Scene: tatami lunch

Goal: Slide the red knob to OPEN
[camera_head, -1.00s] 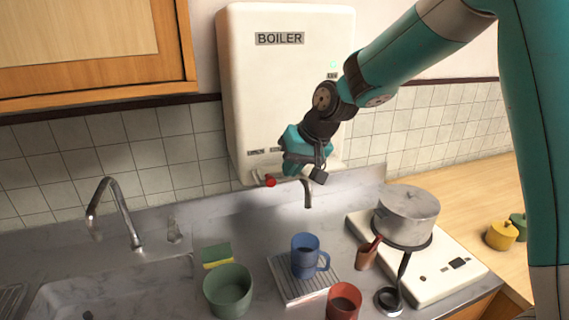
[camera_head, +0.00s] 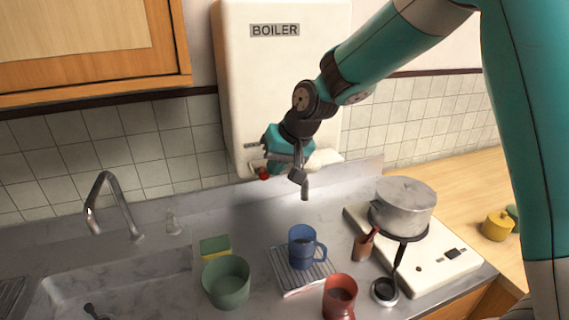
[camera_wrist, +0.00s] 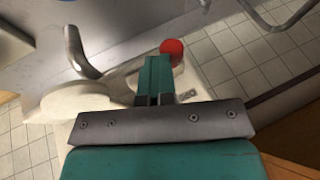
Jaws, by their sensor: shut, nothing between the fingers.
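The red knob (camera_head: 263,173) sits at the lower edge of the white boiler (camera_head: 240,95), left of the spout (camera_head: 305,188). My gripper (camera_head: 268,158) is shut and empty, just above and to the right of the knob, in front of the boiler's lower part. In the wrist view the knob (camera_wrist: 172,47) shows as a red ball just beyond the closed fingertips (camera_wrist: 157,62). I cannot tell whether they touch. A small label is left of my gripper, too small to read. My gripper and wrist hide part of the boiler's lower front.
A blue mug (camera_head: 301,252) stands on a drain rack (camera_head: 290,292) below the spout. A green cup (camera_head: 226,284), a red cup (camera_head: 340,295) and a sponge (camera_head: 214,247) stand nearby. A pot (camera_head: 403,205) is on the stove at right; a tap (camera_head: 120,208) is at left.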

